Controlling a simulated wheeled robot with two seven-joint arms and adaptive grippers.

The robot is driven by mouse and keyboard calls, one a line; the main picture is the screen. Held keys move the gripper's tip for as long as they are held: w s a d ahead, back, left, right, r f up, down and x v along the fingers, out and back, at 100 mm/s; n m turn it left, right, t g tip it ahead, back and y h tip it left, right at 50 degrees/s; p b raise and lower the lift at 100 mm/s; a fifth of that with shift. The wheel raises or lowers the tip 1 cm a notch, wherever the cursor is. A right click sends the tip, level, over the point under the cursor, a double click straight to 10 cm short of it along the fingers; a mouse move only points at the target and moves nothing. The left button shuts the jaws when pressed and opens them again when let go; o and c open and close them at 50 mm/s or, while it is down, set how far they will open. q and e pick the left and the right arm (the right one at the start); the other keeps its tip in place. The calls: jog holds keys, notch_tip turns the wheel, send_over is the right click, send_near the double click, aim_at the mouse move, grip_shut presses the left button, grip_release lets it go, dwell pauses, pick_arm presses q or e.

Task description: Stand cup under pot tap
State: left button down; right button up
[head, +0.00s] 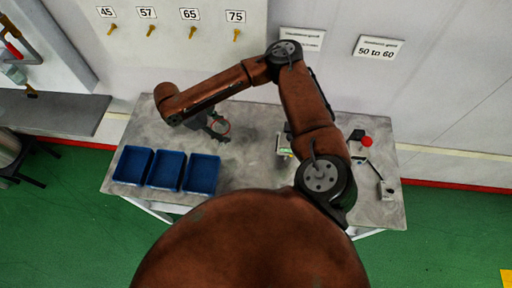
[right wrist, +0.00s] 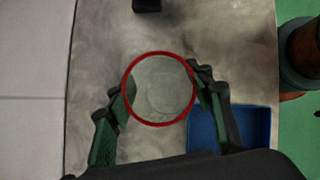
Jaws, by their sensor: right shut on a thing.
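The cup (head: 222,125) has a red rim and a greyish, see-through-looking body. It shows from above in the right wrist view (right wrist: 160,92), upright or nearly so. My right gripper (head: 213,128) is shut on the cup, one finger on each side of it, over the back middle of the table. How far the cup is above the tabletop I cannot tell. My left gripper is out of view.
Several blue bins (head: 202,190) stand at the table's (head: 250,150) front left. Several brass taps or hooks (head: 190,32) sit on the wall under number labels. A red button (head: 367,141) and small devices are on the table's right. The grey shelf (head: 60,113) is left of the table.

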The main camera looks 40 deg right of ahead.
jog(key=shift+s+d+r+p+x, duration=0.15)
jog(key=shift+s+d+r+x, duration=0.3)
jog(key=shift+x, duration=2.45)
jog(key=shift+s+d+r+p+x, duration=0.1)
jog(key=shift+s+r+p+x, duration=0.35)
jog(key=shift+x, duration=2.4)
jog(key=shift+s+d+r+b+x, duration=0.25)
jog(key=shift+s+x, duration=0.4)
jog(key=shift+x, duration=2.25)
jog(key=shift+f, duration=0.15)
jog(key=o, duration=1)
